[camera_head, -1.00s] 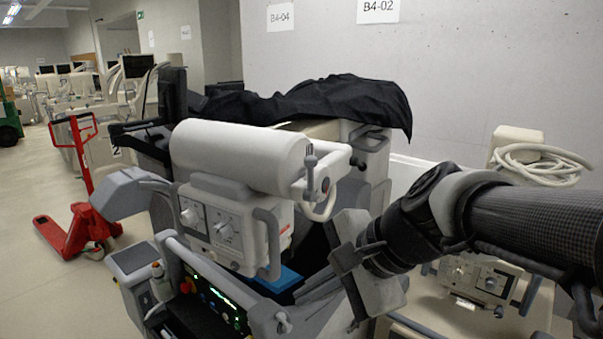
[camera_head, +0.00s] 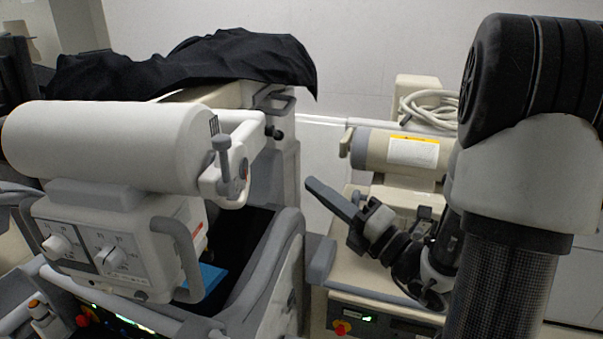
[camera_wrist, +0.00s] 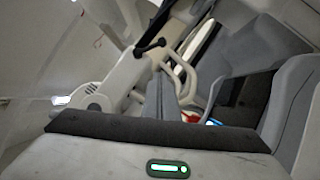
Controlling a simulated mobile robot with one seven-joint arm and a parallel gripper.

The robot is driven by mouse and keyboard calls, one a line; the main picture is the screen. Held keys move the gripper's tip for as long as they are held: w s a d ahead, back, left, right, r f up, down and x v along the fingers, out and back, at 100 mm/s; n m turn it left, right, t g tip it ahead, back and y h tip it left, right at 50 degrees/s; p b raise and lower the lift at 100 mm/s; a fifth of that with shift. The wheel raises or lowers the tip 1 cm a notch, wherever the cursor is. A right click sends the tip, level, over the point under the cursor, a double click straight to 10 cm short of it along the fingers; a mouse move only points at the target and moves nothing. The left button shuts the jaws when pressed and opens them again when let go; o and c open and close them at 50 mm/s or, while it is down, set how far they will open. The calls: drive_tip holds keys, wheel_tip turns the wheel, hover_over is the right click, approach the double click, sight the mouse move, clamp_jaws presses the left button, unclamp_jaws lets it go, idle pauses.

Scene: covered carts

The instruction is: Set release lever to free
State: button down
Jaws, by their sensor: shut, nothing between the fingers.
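The likely release lever (camera_head: 223,160) is a short grey lever with a rounded knob. It stands upright on the white bracket at the right end of the large white cylinder (camera_head: 110,145). My gripper (camera_head: 312,184) is to the right of the lever, apart from it, with its shut fingers pointing up and left. Nothing is held. In the wrist view the fingers (camera_wrist: 162,82) point toward white machine parts. A dark handle (camera_wrist: 150,47) shows just beyond them there; I cannot tell whether it is the same lever. The lever's markings are not readable.
A control box with two knobs (camera_head: 88,245) hangs under the cylinder. A black cover (camera_head: 200,62) drapes the cart behind. A second beige machine (camera_head: 400,150) with a coiled white hose (camera_head: 425,103) stands at the right.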

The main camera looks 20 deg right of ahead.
sight(281, 136)
drive_tip(key=w+d+r+p+x, duration=0.1)
drive_tip(key=d+x, duration=0.1)
drive_tip(key=x, duration=0.9)
drive_tip(key=shift+w, duration=0.25)
drive_tip(key=shift+a, duration=0.1)
drive_tip(key=shift+w+d+r+n+y+b, duration=0.15)
drive_tip(key=shift+w+n+y+b, duration=0.2)
drive_tip(key=shift+n, duration=0.2)
drive_tip(key=shift+w+d+r+n+y+b, duration=0.25)
drive_tip(key=shift+n+y, duration=0.1)
drive_tip(key=shift+n, duration=0.2)
drive_tip(key=shift+w+r, duration=0.15)
drive_tip(key=shift+r, duration=0.15)
drive_tip(key=shift+a+n, duration=0.1)
drive_tip(key=shift+n, duration=0.2)
